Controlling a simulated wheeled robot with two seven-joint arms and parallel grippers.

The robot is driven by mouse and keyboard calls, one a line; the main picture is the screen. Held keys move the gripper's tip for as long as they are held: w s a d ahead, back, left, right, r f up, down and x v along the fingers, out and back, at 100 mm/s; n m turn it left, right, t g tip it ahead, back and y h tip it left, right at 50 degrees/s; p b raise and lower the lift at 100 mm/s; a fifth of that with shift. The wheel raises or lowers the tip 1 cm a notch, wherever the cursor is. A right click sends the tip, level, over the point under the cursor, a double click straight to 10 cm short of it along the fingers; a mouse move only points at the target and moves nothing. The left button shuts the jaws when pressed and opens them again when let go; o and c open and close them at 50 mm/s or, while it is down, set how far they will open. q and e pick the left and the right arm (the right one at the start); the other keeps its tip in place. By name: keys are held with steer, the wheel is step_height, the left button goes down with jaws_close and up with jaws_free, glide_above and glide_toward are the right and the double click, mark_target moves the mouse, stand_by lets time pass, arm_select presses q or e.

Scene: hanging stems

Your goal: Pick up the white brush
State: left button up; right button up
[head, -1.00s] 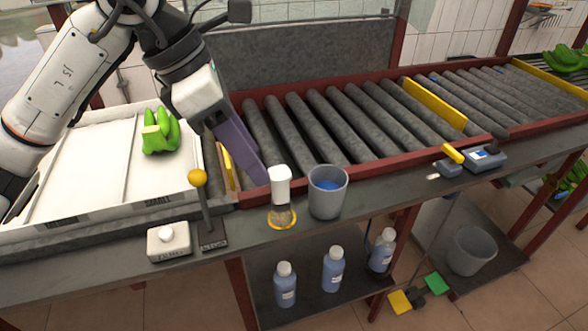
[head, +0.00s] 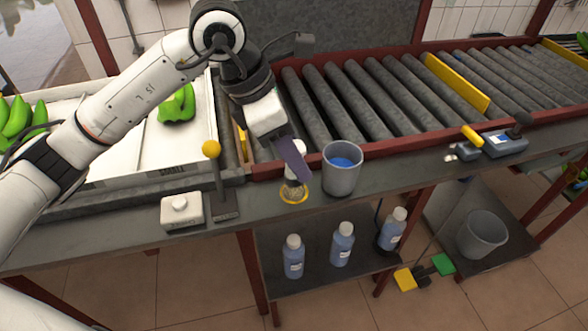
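The white brush (head: 290,175) stands upright with its bristles down in a yellow-rimmed round holder or base (head: 294,199), on the grey bench ledge just left of a grey bucket. My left gripper (head: 299,172) reaches down over it from above. Its dark purple finger overlaps the upper handle in the head view and hides much of it. A second finger cannot be made out, so I cannot tell whether it is open or touching the brush. My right gripper is out of view.
The grey bucket (head: 342,180) with blue contents stands close to the brush's right. A yellow-knobbed lever (head: 213,172) and a white button box (head: 182,211) are to its left. Rollers (head: 340,95) lie behind. Several blue bottles (head: 342,245) stand on a shelf below.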

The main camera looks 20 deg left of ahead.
arm_select(q)
steer(key=c, duration=1.1)
step_height(320, 180, up, 10)
